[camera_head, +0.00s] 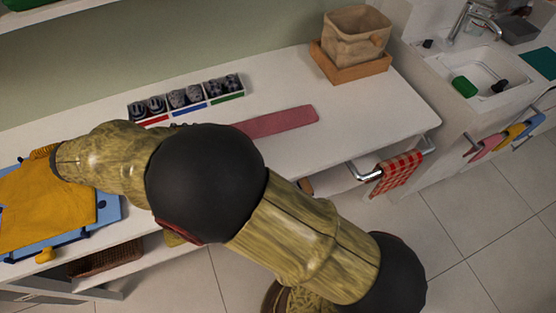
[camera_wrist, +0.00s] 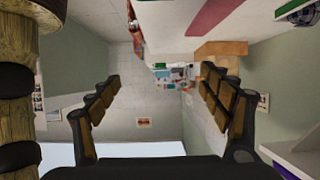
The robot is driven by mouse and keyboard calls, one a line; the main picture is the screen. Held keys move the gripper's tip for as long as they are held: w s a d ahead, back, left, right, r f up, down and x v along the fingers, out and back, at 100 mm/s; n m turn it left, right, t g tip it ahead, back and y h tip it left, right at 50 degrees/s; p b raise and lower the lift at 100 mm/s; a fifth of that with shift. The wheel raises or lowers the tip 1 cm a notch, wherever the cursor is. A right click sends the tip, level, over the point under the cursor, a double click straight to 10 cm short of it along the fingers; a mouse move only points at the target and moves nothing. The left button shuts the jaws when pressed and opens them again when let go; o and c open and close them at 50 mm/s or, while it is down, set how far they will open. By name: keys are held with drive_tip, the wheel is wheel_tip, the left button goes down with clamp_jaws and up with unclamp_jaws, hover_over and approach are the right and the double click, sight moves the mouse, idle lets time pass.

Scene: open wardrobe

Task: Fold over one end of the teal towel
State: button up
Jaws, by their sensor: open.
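A flat teal patch (camera_head: 541,62), which looks like the teal towel, lies beside the sink at the far right. It is partly cut off by the picture edge. No teal cloth shows clearly in the wrist view. My gripper (camera_wrist: 160,80) is open in the wrist view, its two fingers wide apart with nothing between them. In the head view my arm hides the gripper, and it crosses the counter well to the left of the teal patch.
The long counter (camera_head: 370,92) holds a folded red strip (camera_head: 282,121), a sectioned tray of dark rolled items (camera_head: 186,97) and a beige basket (camera_head: 355,38). A yellow garment (camera_head: 48,200) lies at left. A checkered towel (camera_head: 397,173) hangs from a rail. A sink (camera_head: 492,75) holds green items.

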wheel_tip(320, 180, up, 9)
drive_tip(key=p, duration=0.4)
idle(0.6)
idle(1.5)
